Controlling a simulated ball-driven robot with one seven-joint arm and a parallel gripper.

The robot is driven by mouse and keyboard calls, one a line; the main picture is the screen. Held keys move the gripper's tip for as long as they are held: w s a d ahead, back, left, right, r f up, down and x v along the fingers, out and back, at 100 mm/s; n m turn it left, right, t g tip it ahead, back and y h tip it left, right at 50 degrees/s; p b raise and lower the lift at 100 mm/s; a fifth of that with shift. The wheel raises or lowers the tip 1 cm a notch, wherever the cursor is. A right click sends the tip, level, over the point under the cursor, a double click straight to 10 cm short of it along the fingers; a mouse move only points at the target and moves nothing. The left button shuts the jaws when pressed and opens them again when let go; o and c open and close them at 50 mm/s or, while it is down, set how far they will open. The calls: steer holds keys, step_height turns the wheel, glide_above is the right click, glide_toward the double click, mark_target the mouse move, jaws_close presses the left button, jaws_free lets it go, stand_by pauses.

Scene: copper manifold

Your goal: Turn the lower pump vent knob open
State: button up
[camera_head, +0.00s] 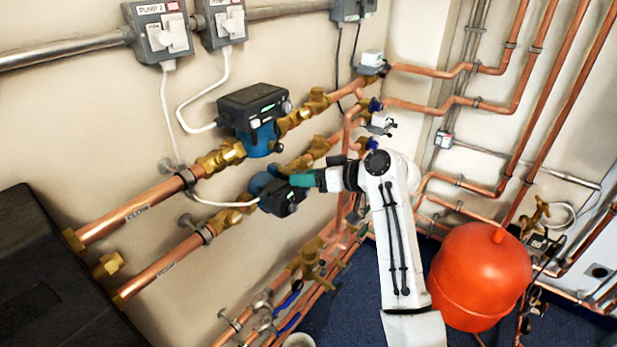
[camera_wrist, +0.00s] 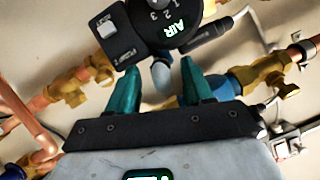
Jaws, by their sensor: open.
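The lower pump (camera_head: 283,197), dark-faced with a blue body, sits on the lower copper pipe in the head view. My gripper (camera_head: 298,180), with teal fingers, is at its upper right and overlaps part of it. In the wrist view a black round knob or dial (camera_wrist: 168,22), marked with numbers and AIR, lies just beyond the fingertips, cut off by the top edge. I cannot tell whether a finger touches the dial. The head view does not show the knob clearly.
The upper pump (camera_head: 255,118) sits above on a parallel pipe. Brass valves (camera_head: 320,150) flank the pumps. A red expansion vessel (camera_head: 480,275) stands right of my arm. A black casing (camera_head: 50,280) is at lower left. Blue floor (camera_head: 340,310) shows below.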

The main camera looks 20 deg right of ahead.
steer(key=b+v, duration=0.1)
steer(key=v, duration=0.9)
steer(key=shift+s+d, duration=0.2)
steer(key=shift+s, duration=0.1)
steer(key=shift+r, duration=0.1)
steer(key=shift+d, duration=0.1)
